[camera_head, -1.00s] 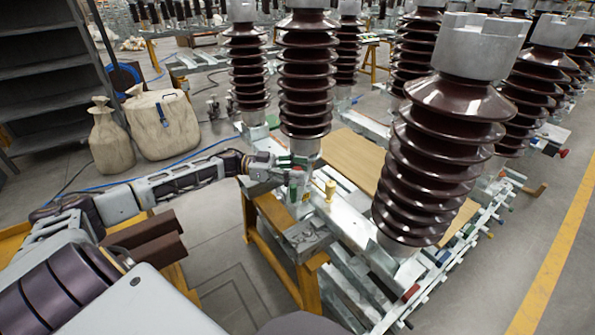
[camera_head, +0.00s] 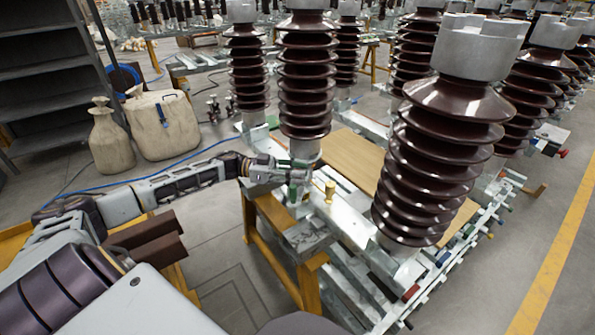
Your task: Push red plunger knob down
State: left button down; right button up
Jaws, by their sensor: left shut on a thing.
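My left gripper (camera_head: 297,178) reaches in from the left over the steel frame, at the small plunger beside the base of a brown insulator. Its fingers are shut at the plunger's top and hide most of the red plunger knob. How far down the knob sits is too small to tell. My right gripper is not in view.
A yellow trestle (camera_head: 283,240) carries the frame. Sacks (camera_head: 165,125) stand on the floor at left.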

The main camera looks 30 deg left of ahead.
pick_arm(q)
jog(key=shift+f, duration=0.8)
jog(key=shift+s+f, duration=0.1)
jog(key=shift+f, duration=0.05)
jog(key=c, duration=1.5)
grip_release()
jog(key=o, duration=0.4)
jog(key=shift+v, duration=6)
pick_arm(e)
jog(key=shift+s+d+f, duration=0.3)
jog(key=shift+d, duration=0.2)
